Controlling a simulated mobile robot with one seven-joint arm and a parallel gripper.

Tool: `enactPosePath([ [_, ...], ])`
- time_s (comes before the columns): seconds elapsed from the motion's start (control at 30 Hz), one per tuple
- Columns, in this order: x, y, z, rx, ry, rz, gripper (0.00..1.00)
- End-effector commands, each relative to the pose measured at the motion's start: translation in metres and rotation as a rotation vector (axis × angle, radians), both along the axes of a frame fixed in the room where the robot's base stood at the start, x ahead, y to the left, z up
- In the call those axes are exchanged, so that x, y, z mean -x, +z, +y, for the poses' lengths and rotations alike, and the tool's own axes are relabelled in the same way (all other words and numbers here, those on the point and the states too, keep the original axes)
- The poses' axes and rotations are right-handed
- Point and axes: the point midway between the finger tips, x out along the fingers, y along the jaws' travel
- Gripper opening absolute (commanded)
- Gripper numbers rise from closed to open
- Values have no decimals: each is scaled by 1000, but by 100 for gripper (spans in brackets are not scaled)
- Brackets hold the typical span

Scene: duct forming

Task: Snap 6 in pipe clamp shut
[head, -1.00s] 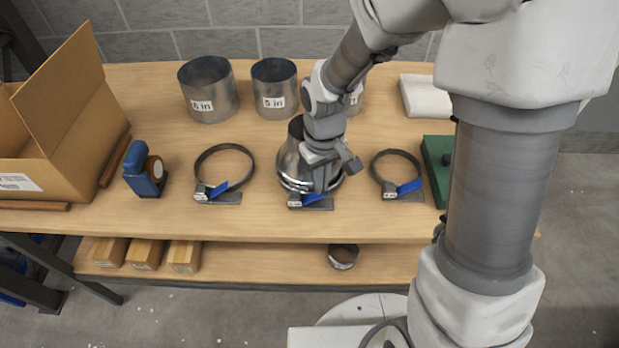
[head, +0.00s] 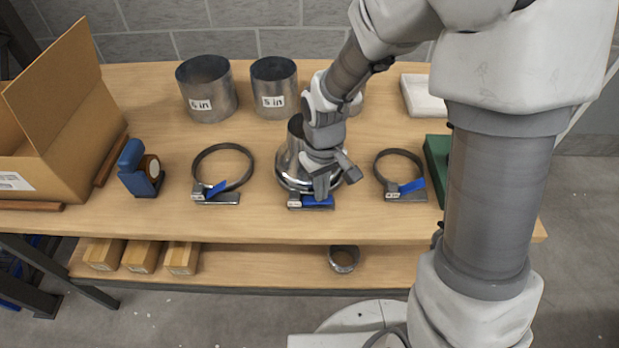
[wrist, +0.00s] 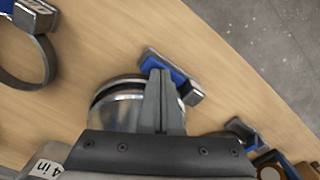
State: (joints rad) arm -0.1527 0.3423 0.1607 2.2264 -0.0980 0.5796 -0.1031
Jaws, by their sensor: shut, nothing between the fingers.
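The middle clamp (head: 295,203) lies on the bench around the wide lower end of a shiny metal duct piece (head: 290,160). Its size label is too small to read. Its blue lever (head: 318,202) lies low along the grey base; in the wrist view the lever (wrist: 182,82) runs nearly in line with that base. My gripper (head: 321,196) is shut and empty, pointing down with its fingertips at the lever. In the wrist view my fingertips (wrist: 163,72) overlap the lever; contact is hard to confirm. My wrist hides part of the duct piece.
A left clamp (head: 222,147) and a right clamp (head: 400,152) lie loose, their blue levers raised. Pipe sections (head: 207,90) stand behind. A blue tape dispenser (head: 138,170), a cardboard box (head: 70,130) and a green case (head: 436,165) flank them. The bench's front edge is close.

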Motion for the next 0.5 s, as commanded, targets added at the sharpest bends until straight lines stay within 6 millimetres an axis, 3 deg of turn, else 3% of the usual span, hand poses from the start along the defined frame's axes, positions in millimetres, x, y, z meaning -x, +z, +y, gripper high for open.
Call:
enactPosePath([
  [0.23,0,2,0,0,0,0,0],
  [0.5,0,29,0,0,0,-2,0],
])
